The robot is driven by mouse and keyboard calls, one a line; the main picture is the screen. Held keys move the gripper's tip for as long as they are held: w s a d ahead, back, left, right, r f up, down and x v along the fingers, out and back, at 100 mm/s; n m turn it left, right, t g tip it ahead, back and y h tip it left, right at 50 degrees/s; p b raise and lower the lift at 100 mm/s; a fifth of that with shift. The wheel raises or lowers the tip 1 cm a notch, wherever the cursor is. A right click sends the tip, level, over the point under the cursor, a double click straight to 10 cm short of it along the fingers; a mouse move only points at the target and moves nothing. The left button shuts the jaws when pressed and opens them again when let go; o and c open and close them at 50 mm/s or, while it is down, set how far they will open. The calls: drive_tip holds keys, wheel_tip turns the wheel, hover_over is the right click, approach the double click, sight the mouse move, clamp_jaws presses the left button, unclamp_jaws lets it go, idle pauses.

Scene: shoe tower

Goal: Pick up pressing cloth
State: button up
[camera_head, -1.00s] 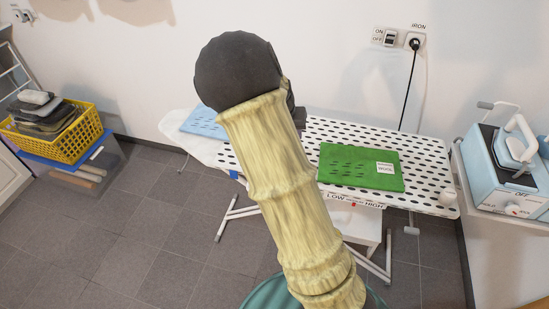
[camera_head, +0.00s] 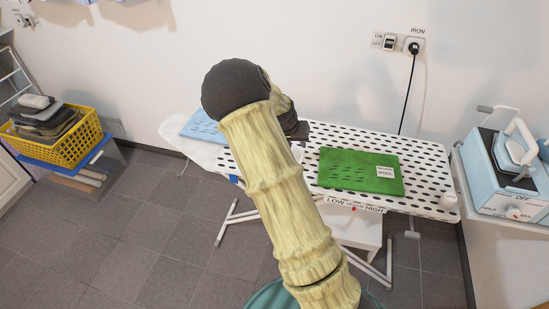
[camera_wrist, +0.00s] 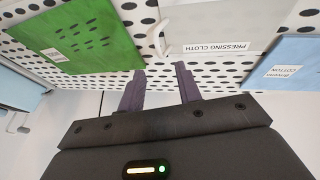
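The pressing cloth (camera_wrist: 215,22) is a pale grey-white cloth with a "PRESSING CLOTH" label, lying on the dotted ironing board (camera_wrist: 285,78) in the wrist view. It lies between a green cloth and a blue one. In the head view my arm hides it. My gripper (camera_wrist: 160,72) is open and empty, with two dark purple fingers apart. In the wrist picture the fingertips show just below the cloth's labelled edge, toward its left end. I cannot tell their height above the board. In the head view my arm mostly hides the gripper.
The green wool cloth (camera_head: 345,171) and blue cotton cloth (camera_head: 203,126) lie on the board. A yellow basket (camera_head: 62,142) with dark items is at left.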

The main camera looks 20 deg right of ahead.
sight(303, 154)
drive_tip(key=shift+x, duration=2.35)
drive_tip(key=shift+w, duration=0.1)
drive_tip(key=x, duration=0.2)
drive_tip(key=p+x, duration=0.1)
drive_tip(key=x, duration=0.1)
drive_tip(key=shift+w+d, duration=0.25)
drive_tip(key=shift+d, duration=0.1)
drive_tip(key=shift+w+f, duration=0.1)
drive_tip(key=shift+f, duration=0.3)
drive_tip(key=shift+d, duration=0.2)
drive_tip(key=shift+s+a, duration=0.1)
drive_tip(key=shift+s, duration=0.1)
drive_tip(key=shift+c, duration=0.4)
clamp_jaws()
